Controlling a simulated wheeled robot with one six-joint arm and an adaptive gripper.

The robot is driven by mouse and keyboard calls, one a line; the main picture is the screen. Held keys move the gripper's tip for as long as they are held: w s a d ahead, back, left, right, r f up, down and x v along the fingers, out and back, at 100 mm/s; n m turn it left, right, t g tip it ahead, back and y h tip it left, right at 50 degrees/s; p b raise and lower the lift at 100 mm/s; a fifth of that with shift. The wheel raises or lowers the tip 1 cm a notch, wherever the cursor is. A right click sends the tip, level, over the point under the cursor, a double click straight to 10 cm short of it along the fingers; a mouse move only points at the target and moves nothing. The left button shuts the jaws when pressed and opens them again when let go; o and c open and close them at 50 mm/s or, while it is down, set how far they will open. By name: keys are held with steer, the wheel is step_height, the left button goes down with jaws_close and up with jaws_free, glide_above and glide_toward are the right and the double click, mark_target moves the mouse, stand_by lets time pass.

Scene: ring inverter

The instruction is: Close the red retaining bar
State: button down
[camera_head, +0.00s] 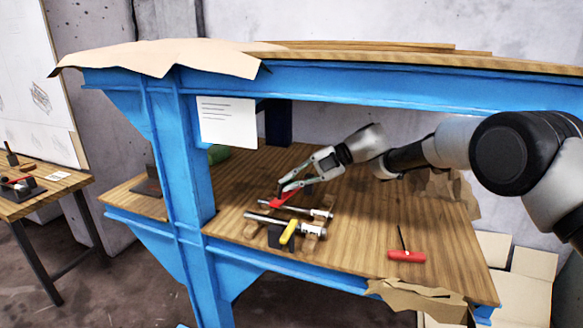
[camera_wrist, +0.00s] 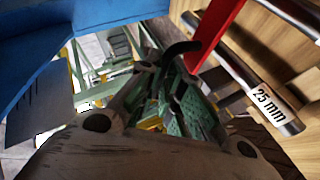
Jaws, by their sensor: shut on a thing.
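The red retaining bar (camera_head: 279,201) is on the lower wooden shelf, at the left part of a metal rod fixture. In the wrist view the fingertips (camera_wrist: 184,58) are close beside the bar; the exact contact is hard to see.
A second metal rod (camera_head: 268,220) with a yellow bar (camera_head: 289,231) lies nearer the front. A red-handled tool (camera_head: 406,256) lies to the right. A blue post (camera_head: 186,150) stands left of the fixture, and a blue beam (camera_head: 350,86) runs above the shelf.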

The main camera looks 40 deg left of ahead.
steer(key=shift+s+d+f+n+t, duration=0.1)
steer(key=shift+s+f+n+t, duration=0.2)
steer(key=shift+f, duration=0.55)
steer(key=shift+s+d+f+n+t, duration=0.2)
steer(key=shift+f+t, duration=0.25)
steer(key=shift+f, duration=0.35)
steer(key=shift+s+f+n+t, duration=0.2)
steer(key=shift+f+n+t, duration=0.15)
steer(key=shift+f, duration=0.65)
steer(key=c, duration=1.8)
jaws_free()
steer(key=shift+c, duration=0.2)
